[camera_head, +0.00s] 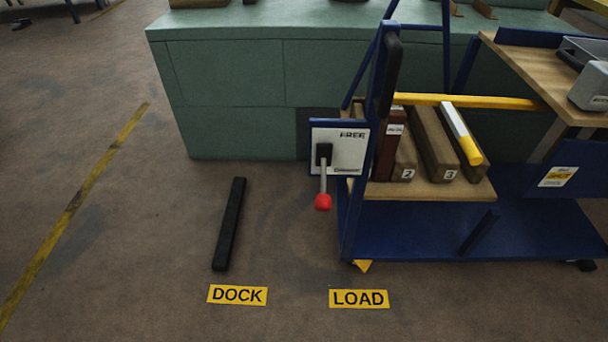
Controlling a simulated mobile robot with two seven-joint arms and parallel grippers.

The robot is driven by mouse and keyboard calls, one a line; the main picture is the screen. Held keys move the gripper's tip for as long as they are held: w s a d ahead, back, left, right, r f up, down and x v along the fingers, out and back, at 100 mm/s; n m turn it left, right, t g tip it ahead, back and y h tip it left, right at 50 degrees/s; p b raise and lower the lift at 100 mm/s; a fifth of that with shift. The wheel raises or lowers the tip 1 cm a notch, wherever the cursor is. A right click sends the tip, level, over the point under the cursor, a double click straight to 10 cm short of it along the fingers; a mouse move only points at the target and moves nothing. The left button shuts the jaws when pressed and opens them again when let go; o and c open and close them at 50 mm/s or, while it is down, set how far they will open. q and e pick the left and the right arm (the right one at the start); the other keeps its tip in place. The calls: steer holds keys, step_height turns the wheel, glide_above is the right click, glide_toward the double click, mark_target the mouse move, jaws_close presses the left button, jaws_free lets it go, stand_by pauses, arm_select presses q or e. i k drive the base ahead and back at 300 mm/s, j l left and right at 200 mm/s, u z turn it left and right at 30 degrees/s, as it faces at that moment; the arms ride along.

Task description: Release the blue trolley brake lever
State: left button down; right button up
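The blue trolley (465,228) stands at the right, with an upright blue frame and a dark handle grip (390,75) at its left end. A white plate (347,150) on this end carries the word FREE at its top and a smaller dark label lower down that I cannot read. The brake lever (323,180) comes out of a black pivot on the plate. It hangs downward and ends in a red knob (323,202). Neither of my grippers shows in the head view.
A black bar (229,224) lies on the floor left of the trolley. Yellow floor labels read DOCK (237,295) and LOAD (359,299). Numbered brown blocks (434,145) stand on the trolley's wooden shelf. A green cabinet (230,90) stands behind.

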mark_target(323, 203)
steer(key=i+j, duration=0.3)
steer(key=i, duration=0.2)
steer(key=i+j, duration=0.3)
steer(key=i, duration=0.2)
